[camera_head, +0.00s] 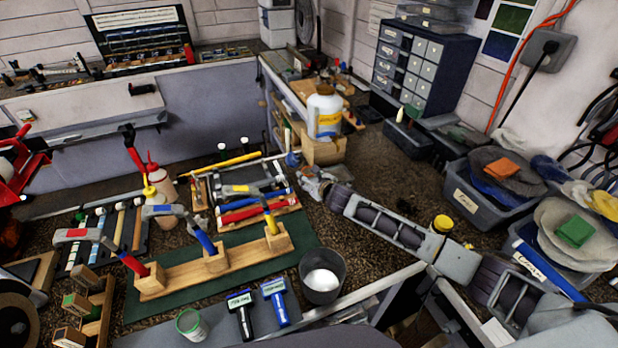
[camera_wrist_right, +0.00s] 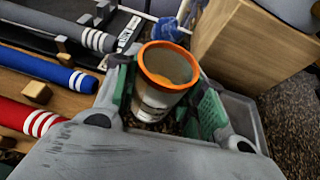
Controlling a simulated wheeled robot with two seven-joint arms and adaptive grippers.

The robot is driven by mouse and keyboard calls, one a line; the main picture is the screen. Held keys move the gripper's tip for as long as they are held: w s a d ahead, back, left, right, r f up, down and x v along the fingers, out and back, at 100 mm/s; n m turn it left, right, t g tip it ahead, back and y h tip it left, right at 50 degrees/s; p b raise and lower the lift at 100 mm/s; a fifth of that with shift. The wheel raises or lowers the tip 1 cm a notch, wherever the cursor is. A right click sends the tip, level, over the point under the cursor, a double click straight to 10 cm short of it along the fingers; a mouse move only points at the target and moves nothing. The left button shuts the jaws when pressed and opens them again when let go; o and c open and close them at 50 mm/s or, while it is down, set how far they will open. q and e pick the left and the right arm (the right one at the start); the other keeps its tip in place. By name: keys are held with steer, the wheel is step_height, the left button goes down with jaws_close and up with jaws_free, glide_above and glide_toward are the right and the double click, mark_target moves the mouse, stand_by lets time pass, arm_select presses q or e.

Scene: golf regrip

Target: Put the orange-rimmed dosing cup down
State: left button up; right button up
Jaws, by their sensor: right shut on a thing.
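The orange-rimmed dosing cup (camera_wrist_right: 166,72) is upright or slightly tilted between the green-padded fingers of my right gripper (camera_wrist_right: 168,98) in the right wrist view. The fingers are shut on its sides, and its open mouth faces the camera. What is under its base is hidden, so I cannot tell whether it touches a surface. In the head view my right gripper (camera_head: 306,174) is at the right end of the club rack, in front of the wooden stand; I cannot make out the cup clearly there. My left gripper is not in view.
The wooden stand (camera_head: 322,150) bears a white jug (camera_head: 325,112); its side (camera_wrist_right: 255,45) is close to the cup. Striped red (camera_wrist_right: 32,117) and blue (camera_wrist_right: 62,76) grips lie left. A dark bucket (camera_head: 322,276) and a green-rimmed cup (camera_head: 191,324) stand nearer the front.

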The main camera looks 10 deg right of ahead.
steer(key=shift+f, duration=0.1)
steer(key=o, duration=1)
steer(key=shift+s+d, duration=0.1)
steer(key=shift+s, duration=0.05)
steer(key=shift+b+v, duration=0.45)
steer(key=shift+v, duration=5.45)
